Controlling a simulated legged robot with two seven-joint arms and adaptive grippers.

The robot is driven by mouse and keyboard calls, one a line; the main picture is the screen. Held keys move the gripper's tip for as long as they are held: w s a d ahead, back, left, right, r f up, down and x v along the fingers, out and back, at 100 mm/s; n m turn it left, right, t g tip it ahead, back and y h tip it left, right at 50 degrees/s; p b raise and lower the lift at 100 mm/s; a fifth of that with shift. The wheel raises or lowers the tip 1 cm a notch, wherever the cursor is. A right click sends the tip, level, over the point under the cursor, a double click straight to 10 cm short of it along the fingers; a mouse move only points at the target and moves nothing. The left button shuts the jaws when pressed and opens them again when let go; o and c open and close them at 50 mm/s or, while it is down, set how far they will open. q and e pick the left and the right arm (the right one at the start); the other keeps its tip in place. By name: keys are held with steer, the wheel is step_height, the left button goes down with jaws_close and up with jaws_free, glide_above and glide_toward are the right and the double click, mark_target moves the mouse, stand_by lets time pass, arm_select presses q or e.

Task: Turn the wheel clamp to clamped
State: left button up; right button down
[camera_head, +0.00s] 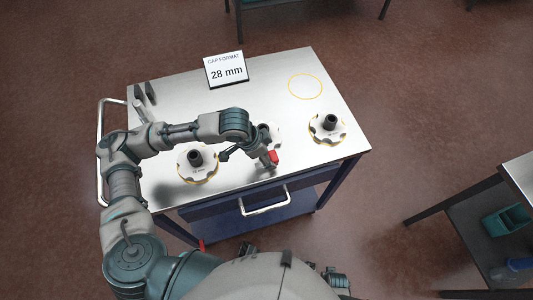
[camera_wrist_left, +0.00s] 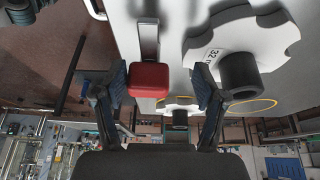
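A red-ended metal lever, which looks like the clamp handle (camera_head: 273,157), is at the cart's front edge in the head view. In the left wrist view its red block (camera_wrist_left: 149,79) sits on a flat metal bar, between the two fingers, with gaps visible on both sides. My left gripper (camera_head: 264,158) is open at the red end; the wrist view shows its fingers (camera_wrist_left: 160,95) spread. A white star wheel with a black hub (camera_wrist_left: 245,50), marked 32, is beside the right finger. In the head view this area is partly hidden by my arm. My right gripper is not clearly distinguishable.
On the steel cart top (camera_head: 230,105) are a left star wheel (camera_head: 197,163), a right star wheel (camera_head: 327,128), an empty yellow ring (camera_head: 305,87) and a "28 mm" sign (camera_head: 226,69). A drawer handle (camera_head: 264,205) juts from the front. Another table (camera_head: 515,175) stands right.

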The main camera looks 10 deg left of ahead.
mark_target(276, 156)
arm_select(q)
steer(key=d, duration=0.3)
steer(key=shift+w+d, duration=0.1)
steer(key=shift+d, duration=0.05)
steer(key=shift+d+r, duration=0.1)
steer(key=shift+d, duration=0.15)
steer(key=shift+c, duration=0.5)
steer(key=c, duration=0.4)
steer(key=shift+a, duration=0.35)
steer(key=c, duration=0.4)
steer(key=shift+a+f, duration=0.2)
steer(key=shift+a, duration=0.25)
steer(key=shift+c, duration=1.2)
steer(key=shift+a, duration=0.45)
steer(key=shift+d+r, duration=0.1)
steer(key=shift+d, duration=0.05)
steer(key=shift+d, duration=0.1)
